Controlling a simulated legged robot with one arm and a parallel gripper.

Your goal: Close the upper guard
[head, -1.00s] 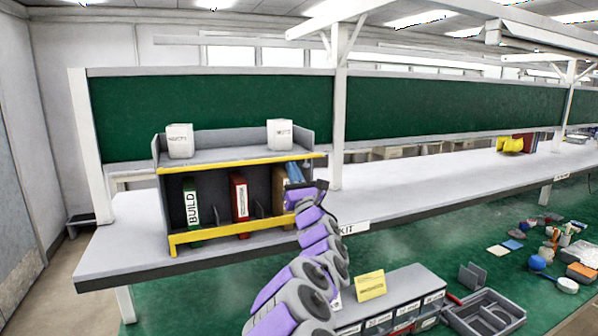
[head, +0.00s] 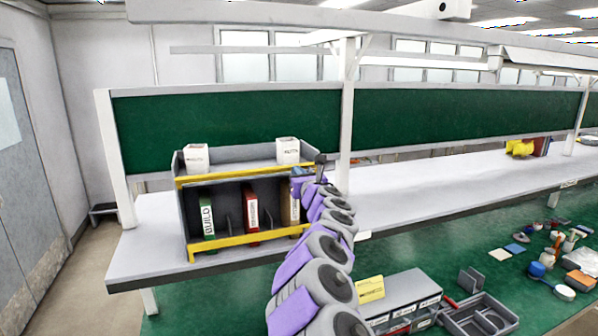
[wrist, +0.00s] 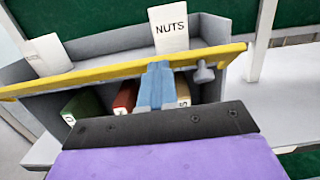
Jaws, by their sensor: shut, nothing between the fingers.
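The upper guard is a yellow bar (head: 225,176) along the front edge of the shelf unit's top tray. In the wrist view the upper guard (wrist: 95,75) runs across the picture, with a grey knob (wrist: 205,73) near its right end. My gripper (head: 300,172) is at the unit's right end, at about the bar's height. In the wrist view my gripper (wrist: 157,68) shows blue fingers, shut and empty, overlapping the bar left of the knob. I cannot tell whether they touch it. The fingers hide part of the bar.
A lower yellow bar (head: 225,245) crosses the unit's front below green (head: 207,218) and red (head: 252,214) binders. Two white boxes stand on the top tray; the right one (head: 288,150) reads NUTS. The bench (head: 430,180) to the right is largely clear.

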